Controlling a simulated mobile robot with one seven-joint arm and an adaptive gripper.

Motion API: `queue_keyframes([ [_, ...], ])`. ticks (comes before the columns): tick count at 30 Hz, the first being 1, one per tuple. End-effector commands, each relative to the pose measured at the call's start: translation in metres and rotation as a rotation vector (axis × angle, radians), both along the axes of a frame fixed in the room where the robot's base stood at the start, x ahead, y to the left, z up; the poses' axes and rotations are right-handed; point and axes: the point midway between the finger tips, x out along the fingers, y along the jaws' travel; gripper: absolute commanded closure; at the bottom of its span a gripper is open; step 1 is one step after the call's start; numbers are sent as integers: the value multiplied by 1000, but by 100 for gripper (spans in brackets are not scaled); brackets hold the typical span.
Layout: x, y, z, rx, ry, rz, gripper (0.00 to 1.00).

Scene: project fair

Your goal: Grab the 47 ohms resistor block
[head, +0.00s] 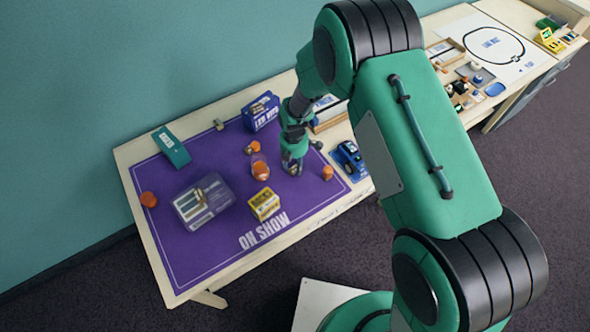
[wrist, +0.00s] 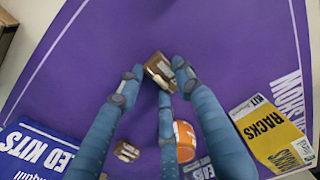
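A small brown block with pale ends or bands (wrist: 158,70) lies on the purple mat between my fingertips in the wrist view. Its markings are too small to read, so I cannot tell its ohm value. My gripper (wrist: 155,82) is open around it, with a gap at the left fingertip and the right fingers close against or overlapping it. A second brown block (wrist: 127,150) lies nearer the LED kits box. In the head view my gripper (head: 291,166) is low over the mat's right part and hides the block between its fingers.
A blue toy car (head: 349,156) is to the right.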

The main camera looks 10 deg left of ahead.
Motion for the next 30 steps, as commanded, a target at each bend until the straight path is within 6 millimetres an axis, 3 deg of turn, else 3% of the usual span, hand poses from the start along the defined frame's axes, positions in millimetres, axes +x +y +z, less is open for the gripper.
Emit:
queue_keyframes([
  [3,0,0,0,0,0,0,92],
  [15,0,0,3,0,0,0,92],
  [25,0,0,37,1,-1,0,92],
  [30,-25,-15,39,-2,1,0,92],
])
